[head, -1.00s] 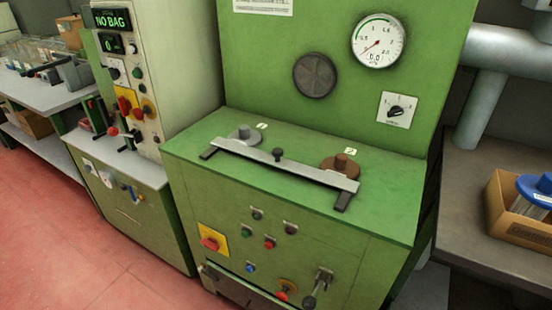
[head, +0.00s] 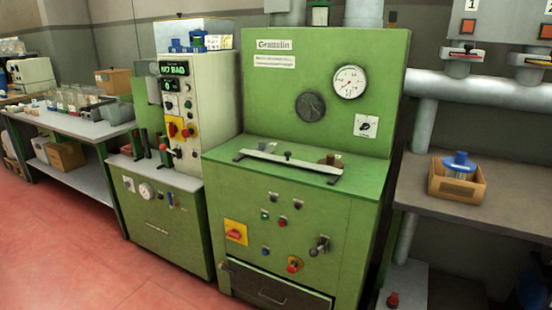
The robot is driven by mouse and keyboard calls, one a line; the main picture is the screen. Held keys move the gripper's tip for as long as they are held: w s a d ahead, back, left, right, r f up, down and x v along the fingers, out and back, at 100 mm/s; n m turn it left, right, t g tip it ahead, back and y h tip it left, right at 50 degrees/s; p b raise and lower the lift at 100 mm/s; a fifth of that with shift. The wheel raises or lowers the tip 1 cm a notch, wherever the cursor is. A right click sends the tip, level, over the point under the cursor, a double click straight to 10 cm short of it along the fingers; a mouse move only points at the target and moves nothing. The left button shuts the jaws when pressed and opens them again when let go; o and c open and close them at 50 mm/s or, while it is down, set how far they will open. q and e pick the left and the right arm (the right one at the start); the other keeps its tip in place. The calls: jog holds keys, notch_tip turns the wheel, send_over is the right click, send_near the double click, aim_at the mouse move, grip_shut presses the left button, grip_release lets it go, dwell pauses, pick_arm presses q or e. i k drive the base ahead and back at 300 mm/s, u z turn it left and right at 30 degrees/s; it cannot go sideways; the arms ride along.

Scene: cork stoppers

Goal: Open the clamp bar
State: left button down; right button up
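The clamp bar (head: 292,162) is a pale flat metal bar with a small dark knob (head: 288,155) at its middle. It lies across the front of the green machine's top (head: 270,182), with a dark foot near each end. A brown round piece with a stub (head: 331,160) stands behind its right part. A grey piece behind its left part is mostly hidden by the bar. Neither of my grippers is in view.
The green machine's upright panel (head: 270,100) rises behind the bar, with a gauge (head: 350,82). A control cabinet (head: 205,115) stands to the left. A bench with a cardboard box (head: 457,190) stands to the right. Red floor (head: 120,250) is clear in front.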

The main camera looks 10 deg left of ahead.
aim_at(278, 159)
jog(key=u, duration=0.6)
jog(key=i, duration=1.25)
jog(key=z, duration=0.6)
